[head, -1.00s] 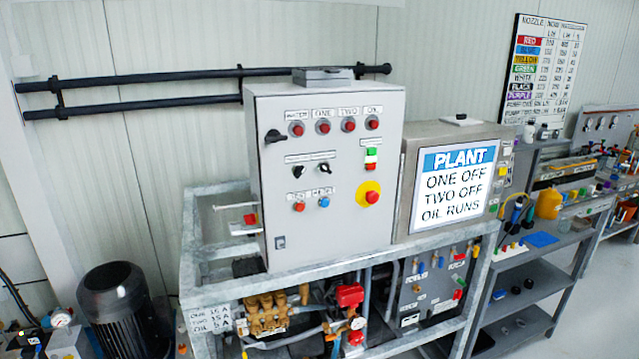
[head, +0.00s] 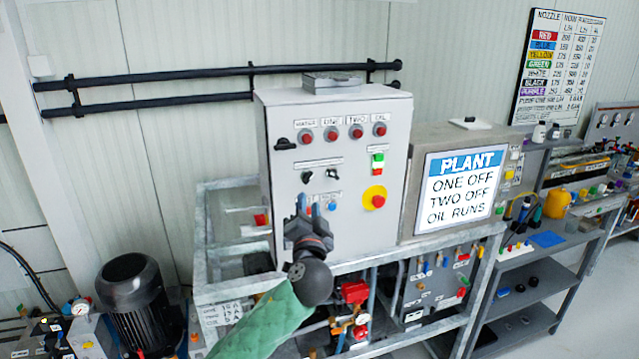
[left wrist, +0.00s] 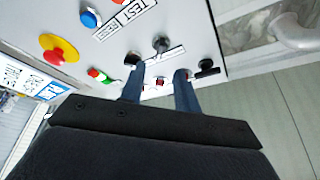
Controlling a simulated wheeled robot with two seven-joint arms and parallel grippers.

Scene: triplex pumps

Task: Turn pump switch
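Two small black rotary switches, the left one (head: 307,176) and the right one (head: 332,174), sit side by side on the grey control cabinet (head: 390,220). Two dark knobs also show in the left wrist view: one (left wrist: 132,58) by a fingertip, the other (left wrist: 160,44) between and beyond the fingers. Contact cannot be told. My right gripper is not in view.
A red mushroom button on yellow (head: 375,198) and a blue button (head: 332,206) are nearby on the panel. A black handle (head: 285,144) is at its left edge. A screen (head: 460,187) reads "ONE OFF, TWO OFF, OIL RUNS". A metal frame (head: 235,290) surrounds the cabinet's base.

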